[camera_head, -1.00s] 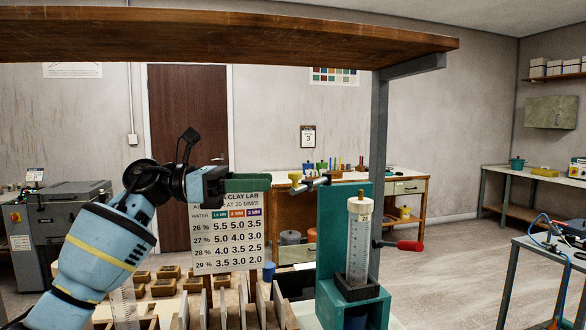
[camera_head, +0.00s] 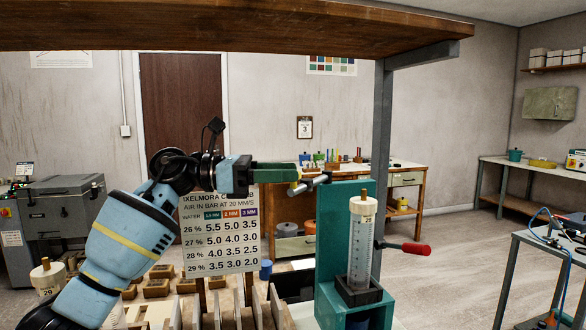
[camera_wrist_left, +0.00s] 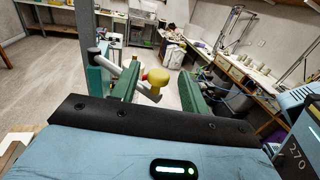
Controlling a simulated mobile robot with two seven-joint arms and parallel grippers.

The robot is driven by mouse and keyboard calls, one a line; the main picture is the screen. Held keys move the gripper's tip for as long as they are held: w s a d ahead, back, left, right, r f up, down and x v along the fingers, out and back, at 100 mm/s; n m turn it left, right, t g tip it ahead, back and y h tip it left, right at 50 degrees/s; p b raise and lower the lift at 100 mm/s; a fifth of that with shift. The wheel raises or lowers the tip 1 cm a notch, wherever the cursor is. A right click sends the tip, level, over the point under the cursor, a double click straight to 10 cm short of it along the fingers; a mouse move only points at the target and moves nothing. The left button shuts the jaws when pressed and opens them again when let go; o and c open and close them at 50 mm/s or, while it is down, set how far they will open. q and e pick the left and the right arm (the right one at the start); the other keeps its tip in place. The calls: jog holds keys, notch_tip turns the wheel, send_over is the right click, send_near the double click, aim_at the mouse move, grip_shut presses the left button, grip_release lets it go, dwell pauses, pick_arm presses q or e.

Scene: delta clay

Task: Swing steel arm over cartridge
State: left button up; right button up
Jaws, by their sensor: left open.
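The clear cartridge (camera_head: 359,240) with a white cap stands upright in the teal stand (camera_head: 331,225). The steel arm (camera_head: 318,181) is at the top of the stand, to the left of the cartridge cap and not over it. Its yellow knob (camera_head: 293,188) is mostly hidden by my gripper. My left gripper (camera_head: 290,172) has green fingers and is open at the knob. In the left wrist view the knob (camera_wrist_left: 157,76) shows between the two spread fingers; contact cannot be told. The steel arm runs left from it. My right gripper is not in view.
A red-handled lever (camera_head: 405,248) sticks out right of the stand. A printed chart (camera_head: 218,228) and a wooden rack (camera_head: 247,312) are below my left arm. Another capped cartridge (camera_head: 47,275) is at lower left. A wooden shelf (camera_head: 220,38) spans overhead.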

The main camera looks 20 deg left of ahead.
pick_arm(q)
jog(key=shift+x, duration=1.15)
grip_shut()
